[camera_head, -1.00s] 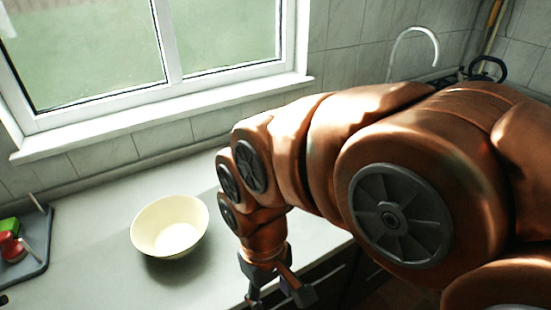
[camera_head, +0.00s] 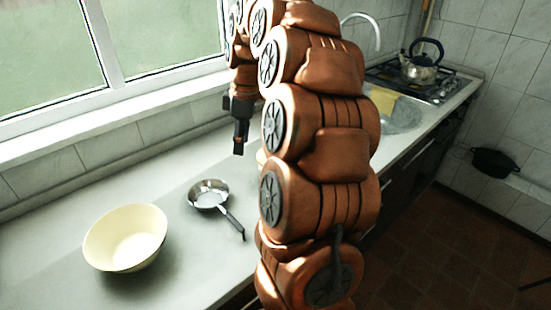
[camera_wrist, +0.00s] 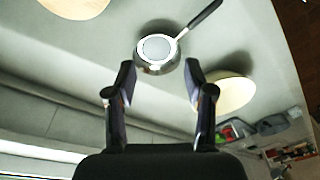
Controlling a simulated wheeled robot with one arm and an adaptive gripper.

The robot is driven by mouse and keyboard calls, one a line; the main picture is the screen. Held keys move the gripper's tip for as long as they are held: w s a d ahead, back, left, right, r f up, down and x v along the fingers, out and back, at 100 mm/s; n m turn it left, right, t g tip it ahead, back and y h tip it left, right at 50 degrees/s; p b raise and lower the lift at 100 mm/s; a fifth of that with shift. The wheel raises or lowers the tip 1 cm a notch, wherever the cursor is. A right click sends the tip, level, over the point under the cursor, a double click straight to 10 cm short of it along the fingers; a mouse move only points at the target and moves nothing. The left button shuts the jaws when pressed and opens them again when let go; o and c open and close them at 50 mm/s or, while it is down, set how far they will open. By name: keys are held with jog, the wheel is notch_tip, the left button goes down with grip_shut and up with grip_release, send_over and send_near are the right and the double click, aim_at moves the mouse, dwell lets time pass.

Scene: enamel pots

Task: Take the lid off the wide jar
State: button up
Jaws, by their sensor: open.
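I cannot make out a wide jar or its lid for certain. A pale cream rounded thing (camera_head: 261,157) peeks out from behind my arm in the head view. A pale beige round shape (camera_wrist: 75,5), cut off by the top edge in the wrist view, may be the same thing; I cannot tell what it is. My gripper (camera_head: 239,146) is raised over the back of the counter, pointing down. In the wrist view, my gripper (camera_wrist: 160,78) is open, with nothing between its fingers. My arm hides part of the counter.
A small metal pan (camera_head: 208,195) lies right of a cream bowl (camera_head: 126,238) on the counter (camera_head: 190,270). A kettle (camera_head: 421,66) stands on the stove at the back right, beyond the sink (camera_head: 402,117). A dark pan (camera_head: 495,162) hangs on the right wall.

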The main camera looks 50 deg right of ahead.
jog(key=d+f+n, duration=0.1)
jog(key=d+f, duration=0.1)
jog(key=d, duration=1.2)
jog(key=shift+t, duration=0.4)
jog(key=shift+a+f+p, duration=0.15)
jog(key=shift+f+p, duration=0.25)
jog(key=shift+f, duration=0.8)
jog(key=shift+a+f+p, duration=0.2)
jog(key=shift+f+p, duration=0.2)
jog(key=shift+f, duration=0.75)
jog(key=shift+a+f+p, duration=0.15)
jog(key=shift+f+p, duration=0.25)
jog(key=shift+f, duration=0.8)
jog(key=shift+c, duration=0.2)
grip_shut()
